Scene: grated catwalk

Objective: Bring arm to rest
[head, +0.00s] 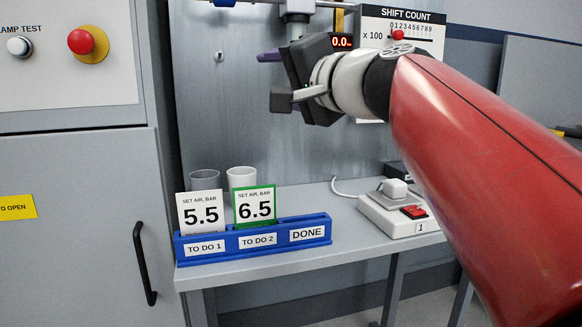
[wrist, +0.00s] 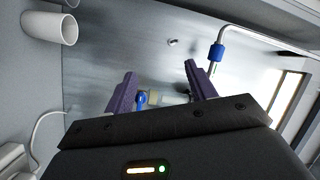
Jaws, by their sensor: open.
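My gripper (head: 268,57) is raised in front of the grey back panel, above the bench, at the end of my red arm. In the head view one purple finger shows and the other is hidden behind the gripper body. In the wrist view the two purple fingers of my gripper (wrist: 161,82) stand well apart with nothing held between them. A blue-tipped part and a pale piece show beyond the gap, on or near the panel.
A blue card rack (head: 250,240) on the bench (head: 345,236) holds a 5.5 card (head: 201,213) in TO DO 1 and a 6.5 card (head: 254,207) in TO DO 2; DONE is empty. Cups (head: 241,178) stand behind. A switch box (head: 393,215) sits right.

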